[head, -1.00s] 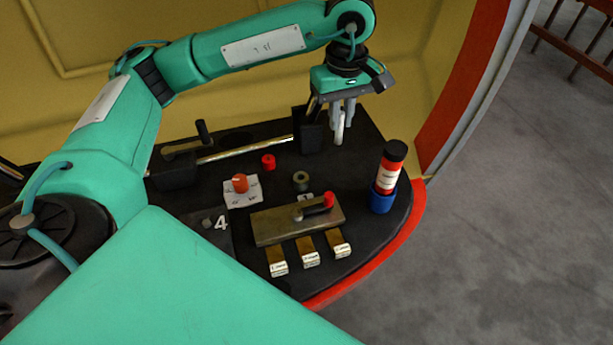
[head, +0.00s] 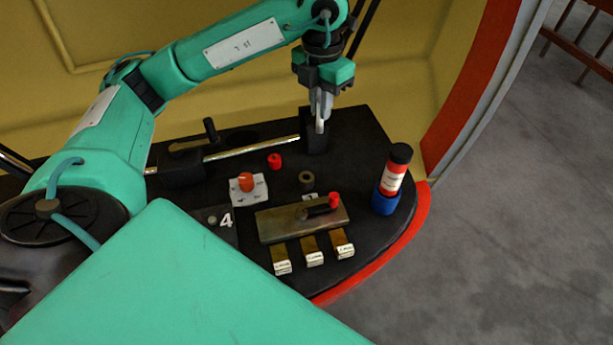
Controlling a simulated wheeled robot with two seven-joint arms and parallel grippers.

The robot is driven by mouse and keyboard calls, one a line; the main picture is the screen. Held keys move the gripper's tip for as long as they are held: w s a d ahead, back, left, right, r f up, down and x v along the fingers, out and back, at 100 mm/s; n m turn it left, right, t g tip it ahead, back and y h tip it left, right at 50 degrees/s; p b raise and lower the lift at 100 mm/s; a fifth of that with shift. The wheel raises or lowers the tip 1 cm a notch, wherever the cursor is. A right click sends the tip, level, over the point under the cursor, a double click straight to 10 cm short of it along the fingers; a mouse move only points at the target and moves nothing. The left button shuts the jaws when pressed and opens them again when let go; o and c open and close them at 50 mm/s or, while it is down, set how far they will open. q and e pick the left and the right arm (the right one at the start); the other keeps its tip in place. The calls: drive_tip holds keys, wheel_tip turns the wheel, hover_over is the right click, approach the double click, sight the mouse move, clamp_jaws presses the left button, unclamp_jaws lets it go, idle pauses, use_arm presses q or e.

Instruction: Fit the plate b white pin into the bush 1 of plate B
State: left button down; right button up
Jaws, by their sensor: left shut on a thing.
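My left gripper (head: 321,118) hangs fingers down above the back of the black desk, in front of a dark upright block. It is shut on a slim pale piece, likely the white pin (head: 320,127), whose lower end shows below the fingertips. The pin is apart from any bush. A dark olive ring-shaped bush (head: 306,180) stands on the desk below it, with a small white label, partly hidden, in front. I cannot read which number it bears, nor tell which surface is plate B. My right gripper is not in view.
A metal bar (head: 250,149) runs along the back.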

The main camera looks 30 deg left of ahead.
use_arm(q)
drive_tip(key=a+f+n, duration=0.1)
drive_tip(key=f+n, duration=0.2)
drive_tip(key=f, duration=0.3)
drive_tip(key=a+f+n+b, duration=0.1)
drive_tip(key=f+n, duration=0.3)
drive_tip(key=f, duration=0.3)
drive_tip(key=f+n+b, duration=0.1)
drive_tip(key=f+n, duration=0.3)
drive_tip(key=f, duration=0.2)
drive_tip(key=shift+s+a+f, duration=0.15)
drive_tip(key=shift+s+a, duration=0.25)
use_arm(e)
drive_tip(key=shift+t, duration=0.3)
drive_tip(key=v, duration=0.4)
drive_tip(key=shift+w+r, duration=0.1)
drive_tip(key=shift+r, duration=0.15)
use_arm(q)
drive_tip(key=shift+f, duration=0.15)
drive_tip(key=c, duration=1.4)
unclamp_jaws()
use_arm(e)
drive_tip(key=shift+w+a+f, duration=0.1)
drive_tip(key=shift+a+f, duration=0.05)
